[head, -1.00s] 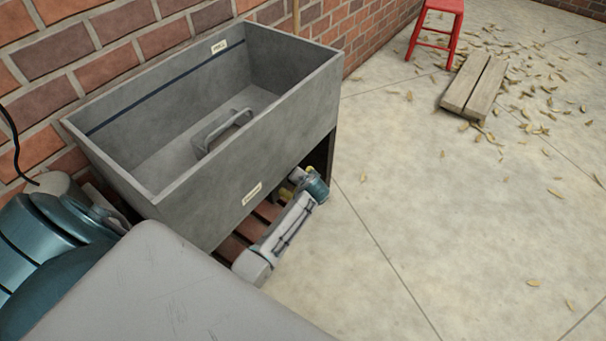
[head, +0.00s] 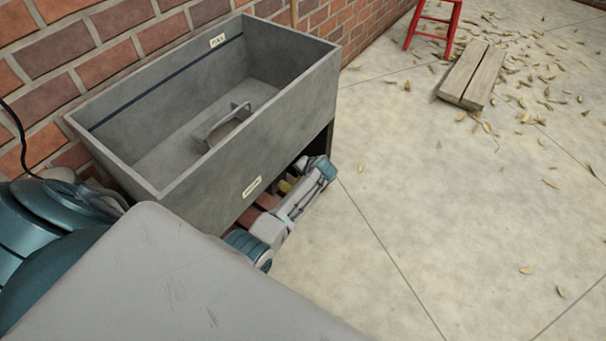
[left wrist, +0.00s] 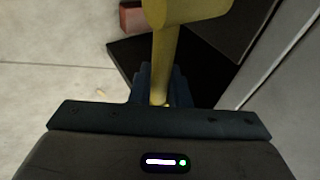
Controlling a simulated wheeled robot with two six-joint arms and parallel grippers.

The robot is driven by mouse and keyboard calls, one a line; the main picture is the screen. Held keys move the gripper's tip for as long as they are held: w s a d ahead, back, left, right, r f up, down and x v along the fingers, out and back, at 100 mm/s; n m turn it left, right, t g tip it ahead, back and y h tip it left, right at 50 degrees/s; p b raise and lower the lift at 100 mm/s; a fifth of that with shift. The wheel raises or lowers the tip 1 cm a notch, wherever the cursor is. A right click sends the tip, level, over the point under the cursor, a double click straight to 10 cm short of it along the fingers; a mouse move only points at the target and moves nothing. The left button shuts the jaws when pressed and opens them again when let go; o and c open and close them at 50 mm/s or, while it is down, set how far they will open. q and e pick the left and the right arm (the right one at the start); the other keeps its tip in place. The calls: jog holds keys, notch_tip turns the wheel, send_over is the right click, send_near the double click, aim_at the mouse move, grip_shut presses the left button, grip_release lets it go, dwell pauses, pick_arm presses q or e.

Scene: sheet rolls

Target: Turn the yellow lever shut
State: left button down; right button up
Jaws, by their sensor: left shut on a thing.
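The yellow lever (left wrist: 162,60) runs down the middle of the left wrist view, with a thicker rounded end at the top. My left gripper (left wrist: 160,98) is shut on it, with its dark fingers on either side of the narrow part. In the head view a small bit of yellow (head: 285,186) shows under the grey trough (head: 262,150), behind my arm. My arm and the trough hide the rest, so I cannot tell the lever's angle there. My left fingertips are hidden in the head view. My right gripper is in neither current view.
The trough stands against a brick wall (head: 130,50) and holds a grey handled piece (head: 228,122). Reddish slats show beneath it. To the right is open concrete floor (head: 400,230) with scattered leaves, a wooden slatted board (head: 472,75) and a red stool (head: 433,20).

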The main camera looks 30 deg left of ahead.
pick_arm(q)
jog(key=shift+s, duration=0.1)
jog(key=c, duration=1.4)
grip_release()
